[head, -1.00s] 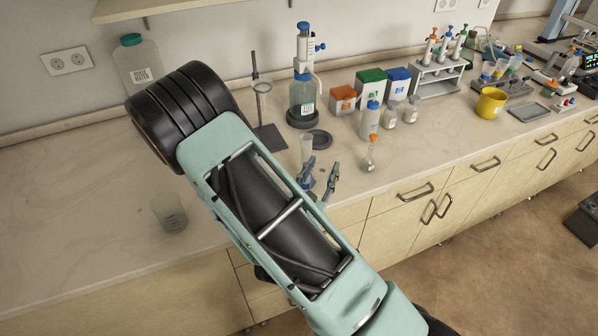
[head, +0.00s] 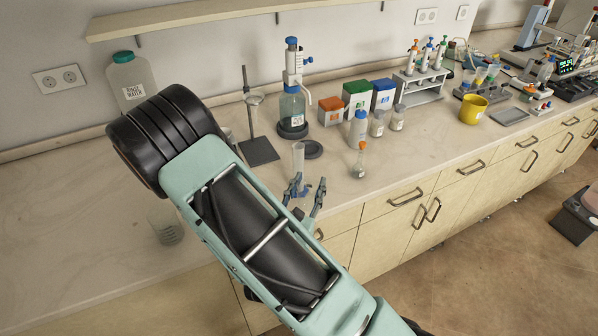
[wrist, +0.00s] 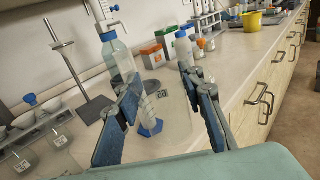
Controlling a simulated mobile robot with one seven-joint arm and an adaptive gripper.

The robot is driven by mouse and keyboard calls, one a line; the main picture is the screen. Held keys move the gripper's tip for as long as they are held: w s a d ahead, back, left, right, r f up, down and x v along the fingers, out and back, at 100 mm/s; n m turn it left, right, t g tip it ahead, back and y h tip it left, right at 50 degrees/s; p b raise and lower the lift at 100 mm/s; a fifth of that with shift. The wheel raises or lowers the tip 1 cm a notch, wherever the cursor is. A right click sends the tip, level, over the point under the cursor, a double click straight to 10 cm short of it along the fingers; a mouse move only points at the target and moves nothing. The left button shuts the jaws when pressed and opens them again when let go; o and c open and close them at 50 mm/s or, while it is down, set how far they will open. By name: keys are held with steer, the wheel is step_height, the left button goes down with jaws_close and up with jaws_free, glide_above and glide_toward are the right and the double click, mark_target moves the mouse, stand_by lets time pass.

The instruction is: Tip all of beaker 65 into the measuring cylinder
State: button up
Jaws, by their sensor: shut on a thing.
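My gripper (head: 306,195) is at the front edge of the counter, its fingers apart around a clear glass beaker. The measuring cylinder (head: 298,158) is clear and stands upright on the counter just beyond the fingertips. In the wrist view its blue foot (wrist: 150,128) shows between the fingers. Its fill level is unclear.
Another glass beaker (head: 166,226) stands on the left counter, partly behind my arm. A stand (head: 260,150), a dispenser bottle (head: 292,108) and an orange-capped flask (head: 359,162) stand around the cylinder.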

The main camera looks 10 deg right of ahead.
stand_by(0.4)
steer(key=shift+r+p, duration=1.25)
steer(key=shift+r, duration=0.35)
steer(key=shift+f, duration=0.1)
